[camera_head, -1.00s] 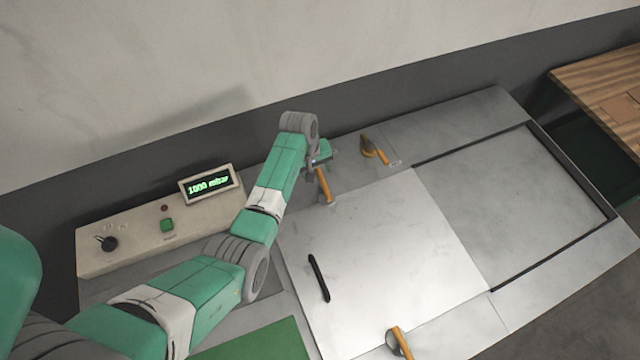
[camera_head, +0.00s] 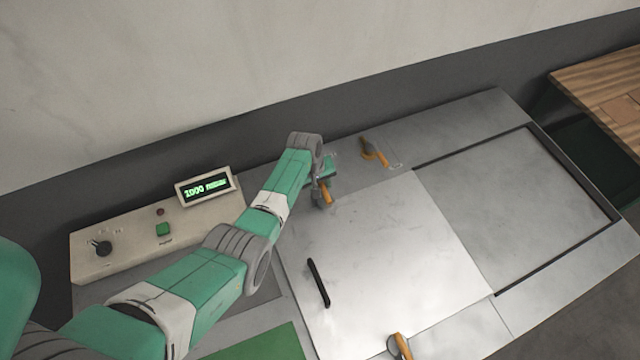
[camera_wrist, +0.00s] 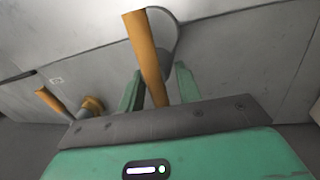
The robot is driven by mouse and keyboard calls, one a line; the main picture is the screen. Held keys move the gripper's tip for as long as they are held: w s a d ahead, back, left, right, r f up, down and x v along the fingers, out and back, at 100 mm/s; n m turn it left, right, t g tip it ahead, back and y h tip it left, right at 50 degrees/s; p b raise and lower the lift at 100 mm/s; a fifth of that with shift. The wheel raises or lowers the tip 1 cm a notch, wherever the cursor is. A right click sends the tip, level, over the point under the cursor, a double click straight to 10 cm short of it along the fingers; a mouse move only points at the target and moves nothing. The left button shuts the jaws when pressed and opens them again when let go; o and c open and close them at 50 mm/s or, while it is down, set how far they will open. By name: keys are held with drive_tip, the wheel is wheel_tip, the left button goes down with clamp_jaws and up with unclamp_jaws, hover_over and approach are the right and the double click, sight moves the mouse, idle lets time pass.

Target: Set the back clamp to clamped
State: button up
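A clamp with an orange handle (camera_head: 327,196) stands at the back edge of the bright metal lid (camera_head: 380,250). My gripper (camera_head: 322,182) is at this handle in the head view and hides part of the clamp. In the wrist view the orange handle (camera_wrist: 148,58) runs between the two green fingers of my gripper (camera_wrist: 158,85). The fingers are apart, with narrow gaps visible beside the handle. A grey rounded base shows behind the handle's far end. A second orange-handled lever (camera_head: 374,152) stands further back to the right; it also shows at the left in the wrist view (camera_wrist: 52,102).
Another orange-handled clamp (camera_head: 401,345) is at the lid's front edge. A black bar handle (camera_head: 318,282) is on the lid. A control panel (camera_head: 125,250) with a knob, green button and lit display (camera_head: 206,189) stands at left. The right recessed panel (camera_head: 530,205) is clear.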

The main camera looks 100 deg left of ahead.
drive_tip(key=shift+n, duration=0.4)
drive_tip(key=o, duration=1)
drive_tip(key=shift+c, duration=0.2)
wheel_tip(320, 180, up, 8)
drive_tip(key=s+p, duration=0.1)
drive_tip(key=p, duration=0.1)
drive_tip(key=shift+s+d+f+p, duration=0.2)
drive_tip(key=shift+d+p, duration=0.1)
drive_tip(key=shift+d, duration=0.15)
